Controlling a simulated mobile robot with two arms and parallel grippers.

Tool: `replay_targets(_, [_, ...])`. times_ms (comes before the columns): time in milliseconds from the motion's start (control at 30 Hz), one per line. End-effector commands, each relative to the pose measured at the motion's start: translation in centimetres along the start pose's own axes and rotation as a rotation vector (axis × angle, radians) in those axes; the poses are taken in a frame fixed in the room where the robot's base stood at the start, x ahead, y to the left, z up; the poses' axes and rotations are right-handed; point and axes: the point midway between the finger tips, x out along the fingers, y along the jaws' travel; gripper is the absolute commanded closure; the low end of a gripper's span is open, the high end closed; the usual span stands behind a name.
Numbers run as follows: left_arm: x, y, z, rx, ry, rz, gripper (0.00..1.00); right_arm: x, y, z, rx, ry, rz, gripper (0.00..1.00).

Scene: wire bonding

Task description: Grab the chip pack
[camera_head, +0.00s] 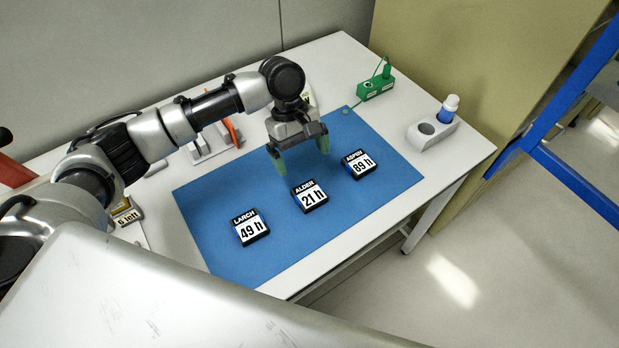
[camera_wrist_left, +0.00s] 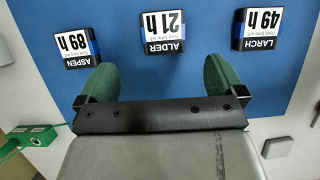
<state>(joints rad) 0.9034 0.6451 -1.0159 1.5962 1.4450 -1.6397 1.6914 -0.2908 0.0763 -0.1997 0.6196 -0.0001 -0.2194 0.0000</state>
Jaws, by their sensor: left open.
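Three small black packs with white labels lie in a row on the blue mat (camera_head: 210,205). They are the LARCH pack (camera_head: 250,228) marked 49 h, the ALDER pack (camera_head: 309,196) marked 21 h, and the ASPEN pack (camera_head: 358,165) marked 89 h. My left gripper (camera_head: 300,158) is open and empty above the mat, behind the ALDER pack. In the left wrist view, the ALDER pack (camera_wrist_left: 168,32) lies ahead between the green fingertips, with ASPEN (camera_wrist_left: 78,47) and LARCH (camera_wrist_left: 258,28) to either side. My right gripper is not in view.
A green block with a cord (camera_head: 375,86) stands at the table's back. A grey holder (camera_head: 432,132) with a blue-and-white bottle (camera_head: 448,108) stands at the right. Grey and orange items (camera_head: 215,143) lie behind my left arm. The mat's front strip is clear.

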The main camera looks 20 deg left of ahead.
Motion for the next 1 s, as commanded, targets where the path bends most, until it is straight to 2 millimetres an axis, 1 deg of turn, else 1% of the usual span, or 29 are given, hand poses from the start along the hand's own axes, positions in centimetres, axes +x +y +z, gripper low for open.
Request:
replay_targets(33, [1.0,-0.1,0.0,0.0,-0.003,-0.005,0.02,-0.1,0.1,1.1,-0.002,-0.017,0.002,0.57])
replay_targets(100, [2.1,-0.1,0.0,0.0,-0.002,-0.004,0.02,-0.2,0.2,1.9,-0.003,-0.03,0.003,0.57])
replay_targets(200, [3.5,-0.1,-0.1,-0.002,-0.001,-0.003,0.02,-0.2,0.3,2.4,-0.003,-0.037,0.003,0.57])
replay_targets(333, [4.4,-0.1,-0.1,-0.001,-0.001,-0.001,0.02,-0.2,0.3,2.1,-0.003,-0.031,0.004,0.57])
replay_targets(433, [5.3,-0.1,-0.2,-0.001,-0.001,-0.003,0.02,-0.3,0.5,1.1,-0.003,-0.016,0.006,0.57])
replay_targets(567, [7.3,-0.3,-0.5,-0.001,-0.001,-0.004,0.02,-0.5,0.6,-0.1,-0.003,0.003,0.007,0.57])
replay_targets(700, [9.0,-0.3,-0.5,0.0,-0.001,-0.002,0.02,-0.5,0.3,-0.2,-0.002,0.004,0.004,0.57])
replay_targets(800, [9.6,-0.3,-0.6,0.0,0.0,-0.002,0.02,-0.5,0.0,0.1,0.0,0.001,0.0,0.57])
replay_targets(1000, [9.6,-0.3,-0.6,0.0,0.0,-0.001,0.02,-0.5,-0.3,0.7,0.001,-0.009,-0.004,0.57])
